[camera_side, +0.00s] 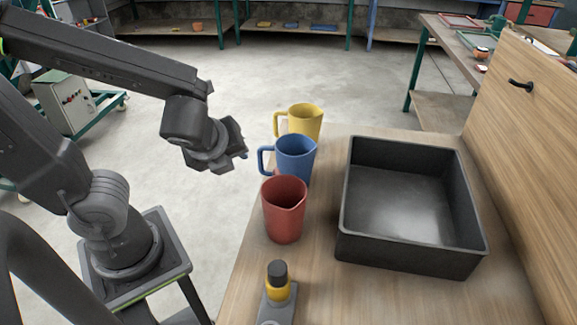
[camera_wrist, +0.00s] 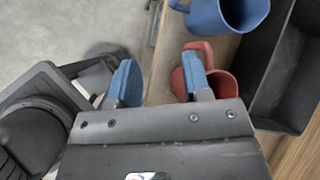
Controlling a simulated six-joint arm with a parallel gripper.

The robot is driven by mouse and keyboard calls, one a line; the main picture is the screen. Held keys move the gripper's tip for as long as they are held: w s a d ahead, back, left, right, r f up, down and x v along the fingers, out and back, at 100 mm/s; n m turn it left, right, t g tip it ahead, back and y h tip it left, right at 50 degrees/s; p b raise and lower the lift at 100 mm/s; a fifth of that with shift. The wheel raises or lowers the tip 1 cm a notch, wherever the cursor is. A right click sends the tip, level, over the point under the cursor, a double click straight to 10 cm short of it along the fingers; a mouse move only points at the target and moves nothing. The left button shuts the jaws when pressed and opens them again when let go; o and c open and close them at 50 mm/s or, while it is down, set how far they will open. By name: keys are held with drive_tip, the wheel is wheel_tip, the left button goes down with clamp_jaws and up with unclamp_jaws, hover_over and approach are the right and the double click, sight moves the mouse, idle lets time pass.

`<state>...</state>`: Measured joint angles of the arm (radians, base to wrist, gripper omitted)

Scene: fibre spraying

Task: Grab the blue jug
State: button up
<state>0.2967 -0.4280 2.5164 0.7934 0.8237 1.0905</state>
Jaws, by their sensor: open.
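The blue jug (camera_side: 295,157) stands upright on the wooden table between the yellow jug (camera_side: 305,121) behind it and the red jug (camera_side: 284,210) in front. Its handle faces left, toward my arm. My gripper (camera_side: 242,155) hangs in the air to the left of the blue jug, apart from it. In the wrist view my gripper (camera_wrist: 159,80) shows two blue fingertips spread apart with nothing between them. The blue jug (camera_wrist: 232,12) is at the top right there, partly cut off. The red jug (camera_wrist: 214,75) lies partly hidden behind the right finger.
A large black tray (camera_side: 413,254) takes up the table right of the jugs. A small yellow and black bottle-like item (camera_side: 278,283) is at the table's front. A wooden panel (camera_side: 530,110) with a black handle rises at the right. The air left of the table is free.

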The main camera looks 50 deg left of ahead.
sight(259, 161)
drive_tip(key=shift+w+a+f+m+t+y, duration=0.2)
drive_tip(key=shift+w+a+f+m, duration=0.9)
drive_tip(key=shift+w+f, duration=0.6)
drive_tip(key=shift+w+a+f+m+t+y, duration=0.1)
drive_tip(key=shift+w+a+f+m+t, duration=0.1)
drive_tip(key=shift+w+a+f+m, duration=1)
drive_tip(key=shift+w+a+f+m+t+y, duration=0.15)
drive_tip(key=shift+w+a+f+m, duration=0.5)
drive_tip(key=shift+w+f+m, duration=1.05)
drive_tip(key=shift+w+f+n, duration=0.25)
drive_tip(key=shift+f+n, duration=0.25)
drive_tip(key=shift+f, duration=0.15)
drive_tip(key=shift+c, duration=0.2)
clamp_jaws()
